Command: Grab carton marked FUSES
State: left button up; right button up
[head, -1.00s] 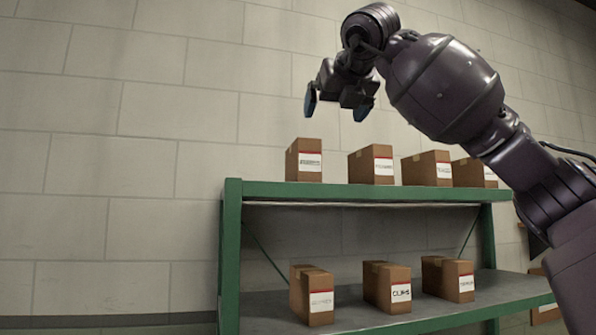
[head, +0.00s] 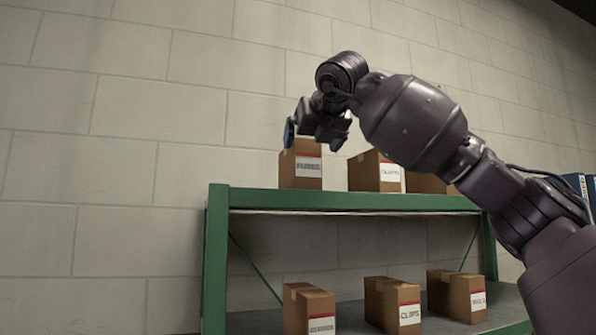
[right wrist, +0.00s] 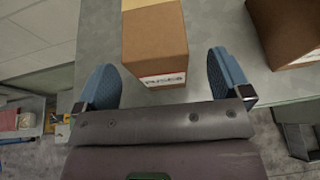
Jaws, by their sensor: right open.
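A brown carton (right wrist: 155,35) with a white, red-edged label sits on a grey shelf surface in the right wrist view. Its label is partly cut off by my gripper but seems to read FUSES. My right gripper (right wrist: 161,72) is open, its blue fingers on either side of the carton's near end, with gaps. In the head view the right gripper (head: 312,138) is at the top of the leftmost upper-shelf carton (head: 301,170), whose label is too blurred to read surely. My left gripper is not in view.
The green shelf unit (head: 340,201) holds more cartons on top, the closest one (head: 376,174) to the right, partly behind my arm. The lower shelf holds several cartons, one marked CLIPS (head: 393,303). A neighbouring carton (right wrist: 285,30) stands right of the right finger.

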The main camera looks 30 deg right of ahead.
aim_at(304, 153)
jog(key=shift+w+p, duration=0.35)
jog(key=shift+w, duration=0.15)
jog(key=p+x, duration=0.1)
jog(key=x, duration=0.2)
jog(key=shift+w+d+f, duration=0.1)
jog(key=shift+w, duration=0.2)
jog(key=shift+w+f, duration=0.1)
jog(key=shift+w, duration=0.15)
jog(key=c, duration=1.2)
